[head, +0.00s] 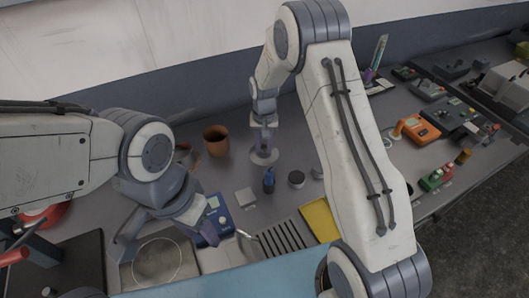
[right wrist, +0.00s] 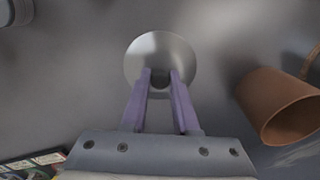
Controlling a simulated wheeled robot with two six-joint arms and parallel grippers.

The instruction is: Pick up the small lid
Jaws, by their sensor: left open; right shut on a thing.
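The small lid (right wrist: 160,50) is a round, shiny grey disc in the right wrist view. It also shows in the head view (head: 264,157) below my right gripper. My right gripper (right wrist: 160,75) has its two purple fingers shut on the dark knob at the lid's middle. In the head view my right gripper (head: 264,142) points down at the back of the table. Whether the lid touches the table is hard to tell. My left gripper (head: 222,238) is open and empty, low over the blue device at the front left.
A blue device (head: 213,219), a blue bottle (head: 269,181), a dark jar (head: 296,179) and a yellow tray (head: 320,220) stand nearer. Orange and green devices lie at right.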

